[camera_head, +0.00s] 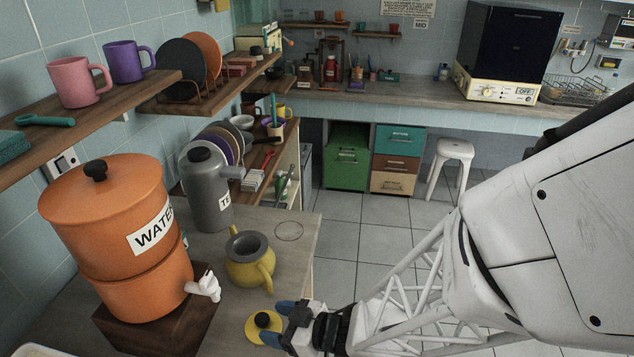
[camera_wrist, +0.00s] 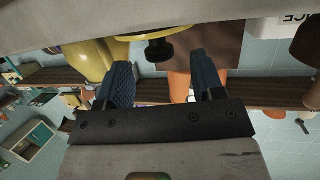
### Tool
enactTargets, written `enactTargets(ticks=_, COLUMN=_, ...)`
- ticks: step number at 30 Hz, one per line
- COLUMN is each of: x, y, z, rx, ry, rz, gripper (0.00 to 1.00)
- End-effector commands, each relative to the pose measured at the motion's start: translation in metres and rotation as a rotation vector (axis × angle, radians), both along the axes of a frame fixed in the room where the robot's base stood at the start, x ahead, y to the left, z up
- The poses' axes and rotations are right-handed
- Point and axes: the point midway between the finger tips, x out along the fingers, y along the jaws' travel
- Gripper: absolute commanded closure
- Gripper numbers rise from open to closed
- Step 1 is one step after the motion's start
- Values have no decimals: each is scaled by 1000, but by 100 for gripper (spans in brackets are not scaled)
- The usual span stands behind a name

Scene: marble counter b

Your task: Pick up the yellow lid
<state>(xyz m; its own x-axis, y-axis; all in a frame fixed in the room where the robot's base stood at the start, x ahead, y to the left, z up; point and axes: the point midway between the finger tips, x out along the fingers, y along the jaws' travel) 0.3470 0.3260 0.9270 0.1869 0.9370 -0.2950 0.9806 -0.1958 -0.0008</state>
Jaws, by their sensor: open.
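The yellow lid (camera_head: 253,328), round with a black knob, lies on the counter at the bottom of the head view. In the wrist view its yellow edge (camera_wrist: 148,35) and dark knob show at the top centre. My gripper (camera_head: 277,323) is right beside the lid, on its right in the head view, with blue fingers spread. In the wrist view the open fingers (camera_wrist: 161,68) point toward the lid, with the knob lined up between them, slightly beyond the tips. Nothing is held. Contact with the lid cannot be told.
A lidless yellow pot (camera_head: 262,279) stands just behind the lid. An orange water dispenser (camera_head: 105,215) with a white tap stands on a dark wooden block (camera_head: 150,330) to the left. A grey kettle (camera_head: 205,195) stands farther back. The counter's edge is on the right.

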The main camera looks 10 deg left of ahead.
Motion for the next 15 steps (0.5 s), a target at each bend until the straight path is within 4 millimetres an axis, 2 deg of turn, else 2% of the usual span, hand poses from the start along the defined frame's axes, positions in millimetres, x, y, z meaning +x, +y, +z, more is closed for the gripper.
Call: enactTargets(ticks=15, x=1, y=6, z=-2, rx=-1, ry=0, rz=1, gripper=38)
